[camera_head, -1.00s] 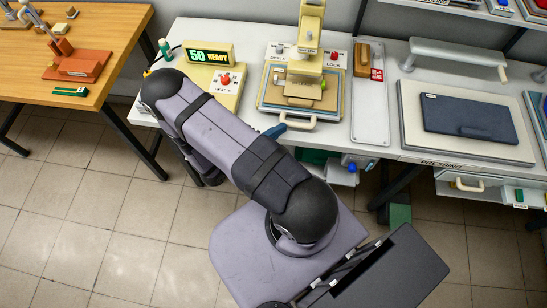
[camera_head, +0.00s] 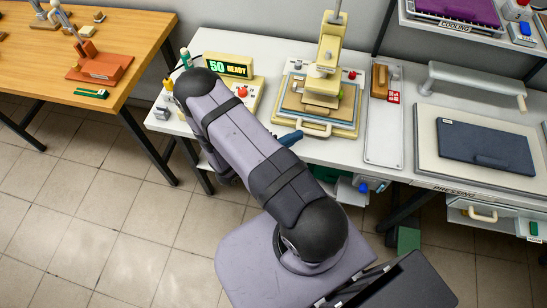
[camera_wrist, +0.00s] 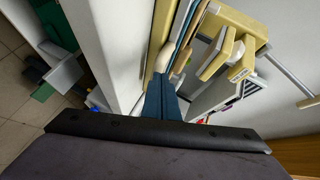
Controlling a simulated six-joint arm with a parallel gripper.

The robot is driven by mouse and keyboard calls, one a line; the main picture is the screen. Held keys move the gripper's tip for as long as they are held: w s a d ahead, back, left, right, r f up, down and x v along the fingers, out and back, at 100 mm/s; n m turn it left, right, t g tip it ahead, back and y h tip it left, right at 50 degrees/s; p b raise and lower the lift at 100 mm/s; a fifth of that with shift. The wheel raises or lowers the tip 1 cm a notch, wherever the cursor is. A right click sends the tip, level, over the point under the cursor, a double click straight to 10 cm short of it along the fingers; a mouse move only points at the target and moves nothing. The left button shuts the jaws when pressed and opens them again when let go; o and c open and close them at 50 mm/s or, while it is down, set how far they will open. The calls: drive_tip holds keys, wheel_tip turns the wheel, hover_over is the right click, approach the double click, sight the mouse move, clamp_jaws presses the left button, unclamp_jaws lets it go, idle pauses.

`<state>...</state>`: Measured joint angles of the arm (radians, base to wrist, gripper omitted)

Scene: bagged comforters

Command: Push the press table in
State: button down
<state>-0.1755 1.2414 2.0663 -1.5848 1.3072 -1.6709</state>
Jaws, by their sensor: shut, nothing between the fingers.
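The cream heat press (camera_head: 329,62) stands on the white bench, with its upper arm over the press table (camera_head: 290,98). The press table is a tan-topped sliding plate with a pale handle (camera_head: 314,131) at its front. My gripper (camera_head: 301,134) has blue fingers, shut and empty, at the left end of the handle. In the wrist view the fingers (camera_wrist: 163,82) point at the pale handle (camera_wrist: 179,64) and meet its end in the picture. Whether they touch it is hard to tell. My arm hides part of the bench's front edge.
A control box (camera_head: 229,67) reading "50 READY" stands left of the press. A grey tray (camera_head: 384,140) and a pad with a dark folded item (camera_head: 485,147) lie to the right. A wooden table (camera_head: 138,63) is at the left, with open floor between.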

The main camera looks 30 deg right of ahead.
drive_tip(key=s+b+v, duration=0.2)
drive_tip(key=v, duration=1)
drive_tip(key=shift+r, duration=0.15)
drive_tip(key=shift+d, duration=0.1)
drive_tip(key=s+a+r+m+g+y, duration=0.1)
drive_tip(key=s+r+m+g+y, duration=0.2)
drive_tip(key=m, duration=0.8)
drive_tip(key=s+a+r+m+g+y, duration=0.1)
drive_tip(key=s+m+g+y, duration=0.3)
drive_tip(key=m, duration=0.6)
drive_tip(key=w+a+r+m+t+y, duration=0.1)
drive_tip(key=a+r+m+t+y, duration=0.1)
drive_tip(key=m, duration=0.8)
drive_tip(key=a+r+m+t+y, duration=0.3)
drive_tip(key=a+m+y, duration=0.1)
drive_tip(key=m, duration=0.5)
drive_tip(key=shift+w+r+m+y, duration=0.35)
drive_tip(key=shift+m+y, duration=0.05)
drive_tip(key=shift+y, duration=0.5)
